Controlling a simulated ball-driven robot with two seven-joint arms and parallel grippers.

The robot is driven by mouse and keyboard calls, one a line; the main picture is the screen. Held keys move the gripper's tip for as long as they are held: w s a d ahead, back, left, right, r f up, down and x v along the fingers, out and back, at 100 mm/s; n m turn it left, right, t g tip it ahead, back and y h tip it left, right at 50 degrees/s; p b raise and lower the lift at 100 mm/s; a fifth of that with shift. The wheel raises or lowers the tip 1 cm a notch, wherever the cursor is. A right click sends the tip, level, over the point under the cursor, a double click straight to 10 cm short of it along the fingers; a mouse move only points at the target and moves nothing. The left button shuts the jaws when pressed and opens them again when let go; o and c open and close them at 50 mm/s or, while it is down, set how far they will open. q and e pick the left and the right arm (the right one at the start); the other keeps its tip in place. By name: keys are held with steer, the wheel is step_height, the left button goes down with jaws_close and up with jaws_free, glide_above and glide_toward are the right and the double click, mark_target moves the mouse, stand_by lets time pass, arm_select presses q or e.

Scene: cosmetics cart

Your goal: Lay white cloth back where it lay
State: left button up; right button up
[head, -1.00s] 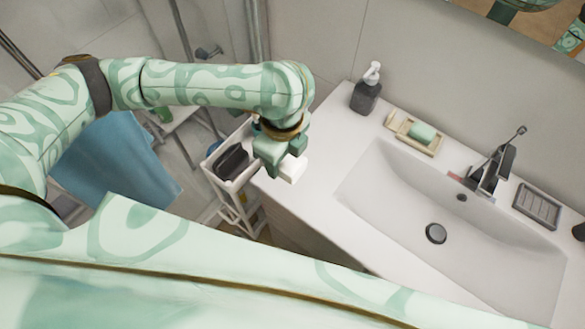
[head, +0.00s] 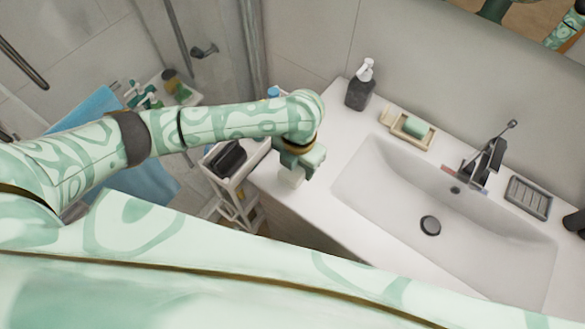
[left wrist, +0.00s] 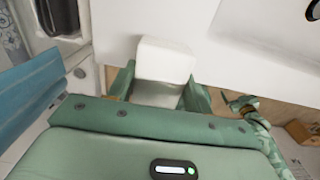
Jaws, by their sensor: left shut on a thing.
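The white cloth (left wrist: 165,62) shows as a small white block between the fingers of my left gripper (left wrist: 158,88) in the left wrist view. In the head view my left gripper (head: 296,170) is at the left end of the white counter (head: 330,215), shut on the cloth (head: 291,177), which shows just below the fingers. The cloth is over or at the counter's front left edge; I cannot tell whether it touches the surface.
A white cart (head: 212,160) with a dark item (head: 229,158) stands left of the counter. A soap dispenser (head: 360,85), a soap dish (head: 411,130) and the basin (head: 440,215) with its faucet (head: 484,160) are to the right. The counter's left end is mostly clear.

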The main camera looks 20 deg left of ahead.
arm_select(q)
steer(key=w+f, duration=0.1)
steer(key=a+f+b, duration=0.1)
steer(key=f, duration=0.1)
steer(key=w+f, duration=0.1)
steer(key=shift+w+a+f, duration=0.2)
steer(key=shift+w+a, duration=0.15)
steer(key=f, duration=0.1)
steer(key=f+b, duration=0.1)
steer(key=f, duration=0.2)
steer(key=shift+w+a+b, duration=0.25)
steer(key=shift+b, duration=0.1)
steer(key=shift+r, duration=0.1)
steer(key=o, duration=0.5)
steer(key=shift+c, duration=0.2)
steer(key=o, duration=0.4)
